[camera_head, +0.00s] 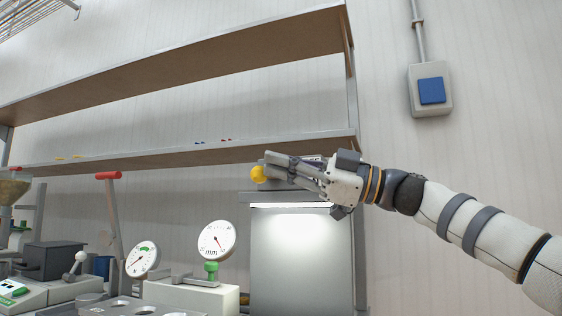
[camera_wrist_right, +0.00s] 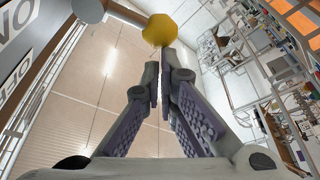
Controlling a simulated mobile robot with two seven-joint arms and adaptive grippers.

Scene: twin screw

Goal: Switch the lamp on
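A yellow ball knob (camera_head: 258,174) sits at the tips of my right gripper (camera_head: 268,166) in the head view. In the right wrist view the knob (camera_wrist_right: 160,30) is on the end of a brown lever (camera_wrist_right: 125,13), just beyond the fingertips. My right gripper's fingers (camera_wrist_right: 161,80) are nearly together with nothing clearly between them. I cannot tell whether a fingertip touches the knob. Behind the hand, the lamp's bright strip (camera_head: 290,205) glows below the shelf and lights the panel under it. My left gripper is not in view.
A shelf (camera_head: 180,158) runs just above the hand, with a metal post (camera_head: 352,90) beside it. Round gauges (camera_head: 217,240) and a red-handled lever (camera_head: 108,176) stand to the left. A blue wall switch (camera_head: 431,90) is at upper right. A lettered panel (camera_wrist_right: 35,40) lies near the lever.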

